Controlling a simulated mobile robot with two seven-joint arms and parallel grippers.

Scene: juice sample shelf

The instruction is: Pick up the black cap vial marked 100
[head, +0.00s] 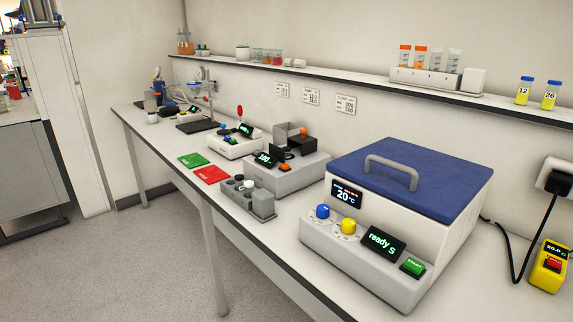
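I cannot make out a black cap vial marked 100 in the head view. Two blue-capped vials with yellow content stand on the wall shelf at the right, one marked 12 (523,92) and one marked 26 (550,96). A small grey block (263,208) on the bench has dark round spots and a white round piece on top; whether the dark spots are caps or holes is too small to tell. Neither of my grippers is in view.
The wall shelf (340,80) also carries a white rack (425,78) of orange- and white-capped tubes. On the bench are a blue-lidded machine (390,220), a grey device (285,175) displaying 100, a green mat (194,160) and a red mat (211,175). Floor before the bench is clear.

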